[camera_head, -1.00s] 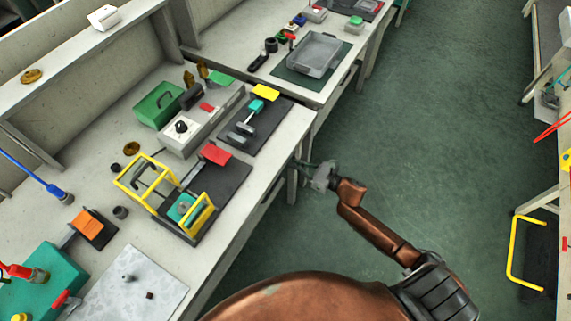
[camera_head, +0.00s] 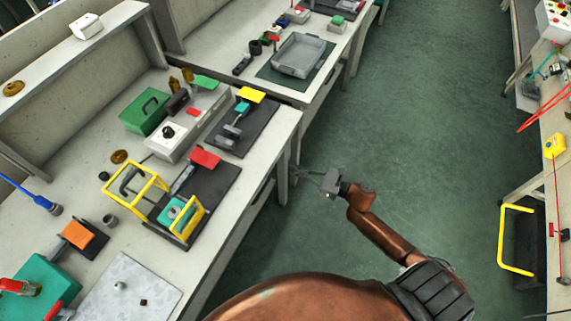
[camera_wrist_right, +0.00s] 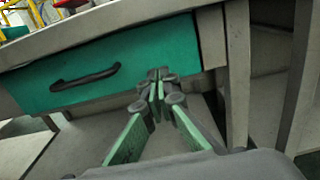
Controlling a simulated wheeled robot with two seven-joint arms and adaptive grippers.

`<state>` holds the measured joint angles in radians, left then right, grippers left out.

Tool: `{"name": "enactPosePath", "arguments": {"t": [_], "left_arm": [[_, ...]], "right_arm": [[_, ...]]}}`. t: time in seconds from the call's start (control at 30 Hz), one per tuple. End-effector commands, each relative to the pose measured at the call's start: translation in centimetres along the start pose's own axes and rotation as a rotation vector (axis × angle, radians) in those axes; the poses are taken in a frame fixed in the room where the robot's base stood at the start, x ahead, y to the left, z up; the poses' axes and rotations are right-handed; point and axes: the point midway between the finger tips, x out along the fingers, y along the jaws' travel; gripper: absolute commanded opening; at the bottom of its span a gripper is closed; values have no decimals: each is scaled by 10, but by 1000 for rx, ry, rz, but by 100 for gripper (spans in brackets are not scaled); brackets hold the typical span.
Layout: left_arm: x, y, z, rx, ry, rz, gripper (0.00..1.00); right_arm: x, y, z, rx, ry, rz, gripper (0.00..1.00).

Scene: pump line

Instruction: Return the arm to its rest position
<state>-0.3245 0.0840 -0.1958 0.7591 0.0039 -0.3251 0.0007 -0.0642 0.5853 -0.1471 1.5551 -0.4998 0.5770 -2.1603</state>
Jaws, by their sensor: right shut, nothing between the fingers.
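My right arm reaches up from the bottom of the head view. Its gripper (camera_head: 310,175) is over the green floor, just right of the bench's front edge and apart from it as far as I can tell. In the right wrist view the gripper (camera_wrist_right: 157,88) shows its green-padded fingers brought together at the tips, with nothing between them. Behind the fingers is a teal drawer front (camera_wrist_right: 60,75) with a black handle under the bench top. My left gripper is not in the head view.
The near bench (camera_head: 262,150) carries a yellow-framed fixture (camera_head: 135,187), a green box (camera_head: 145,111) and a grey unit with a dial. A grey tray (camera_head: 298,55) sits on the farther bench. A yellow rail (camera_head: 503,235) stands at the right. The aisle floor (camera_head: 420,120) between is clear.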

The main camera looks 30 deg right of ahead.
Motion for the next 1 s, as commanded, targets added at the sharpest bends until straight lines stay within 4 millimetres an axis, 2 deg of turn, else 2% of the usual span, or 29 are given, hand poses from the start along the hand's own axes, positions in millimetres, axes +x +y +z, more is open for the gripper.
{"name": "enactPosePath", "arguments": {"t": [0.03,0.1,0.3,0.73,0.77,0.87,0.97,1.0], "left_arm": [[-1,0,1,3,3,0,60],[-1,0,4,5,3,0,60],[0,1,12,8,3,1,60],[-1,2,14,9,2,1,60],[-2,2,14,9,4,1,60],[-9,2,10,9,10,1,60],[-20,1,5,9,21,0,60],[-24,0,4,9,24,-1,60]], "right_arm": [[-14,-1,0,1,3,-6,0],[-30,-1,0,2,3,-8,0],[-57,-2,0,1,2,-8,0],[-64,-3,-5,31,8,-18,0],[-66,-6,-10,60,15,-31,0],[-78,-20,-39,246,51,-120,0],[-103,-35,-92,552,97,-273,0],[-116,-38,-117,692,110,-346,0]]}}
